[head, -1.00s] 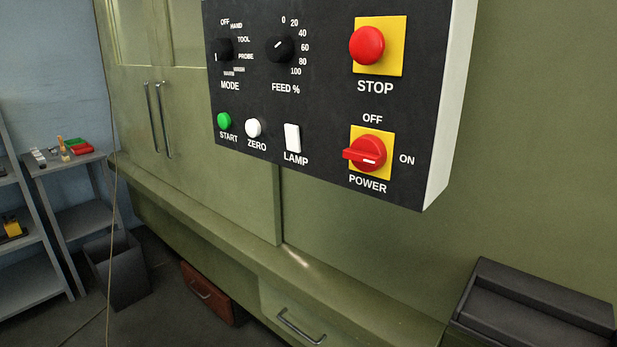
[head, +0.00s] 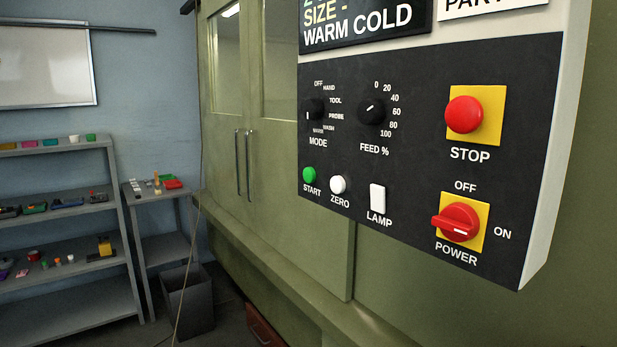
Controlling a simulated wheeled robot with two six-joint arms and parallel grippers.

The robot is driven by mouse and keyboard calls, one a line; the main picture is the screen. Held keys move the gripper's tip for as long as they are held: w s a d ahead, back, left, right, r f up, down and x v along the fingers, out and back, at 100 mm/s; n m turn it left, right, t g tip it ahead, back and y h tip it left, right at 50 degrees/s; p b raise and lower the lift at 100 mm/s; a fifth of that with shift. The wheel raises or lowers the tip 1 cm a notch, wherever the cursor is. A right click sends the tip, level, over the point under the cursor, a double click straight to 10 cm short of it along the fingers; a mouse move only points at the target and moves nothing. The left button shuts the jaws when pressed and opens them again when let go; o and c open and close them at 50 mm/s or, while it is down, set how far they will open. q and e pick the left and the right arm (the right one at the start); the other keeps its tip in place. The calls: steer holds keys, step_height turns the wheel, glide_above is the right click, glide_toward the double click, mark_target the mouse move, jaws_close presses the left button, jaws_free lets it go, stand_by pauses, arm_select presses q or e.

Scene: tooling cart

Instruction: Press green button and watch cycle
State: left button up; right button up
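The green START button (head: 309,174) is at the lower left of the black control panel (head: 420,150). The white ZERO button (head: 338,184) and the white LAMP switch (head: 377,198) are to its right. The red POWER knob (head: 456,222) sits on a yellow plate, its pointer mark toward ON. The red STOP button (head: 464,114) is above it. The MODE knob (head: 313,109) and FEED knob (head: 371,110) are at the upper left. A display (head: 365,22) above reads "SIZE - WARM COLD", its top cut off. The machine's doors (head: 245,140) look closed. Neither gripper is in view.
A grey shelf (head: 68,215) with small parts stands at the left, beside a small stand (head: 160,196) holding several coloured items. A dark bin (head: 188,300) is on the floor in front of it. A thin cable hangs before the machine's left edge. A whiteboard is on the wall.

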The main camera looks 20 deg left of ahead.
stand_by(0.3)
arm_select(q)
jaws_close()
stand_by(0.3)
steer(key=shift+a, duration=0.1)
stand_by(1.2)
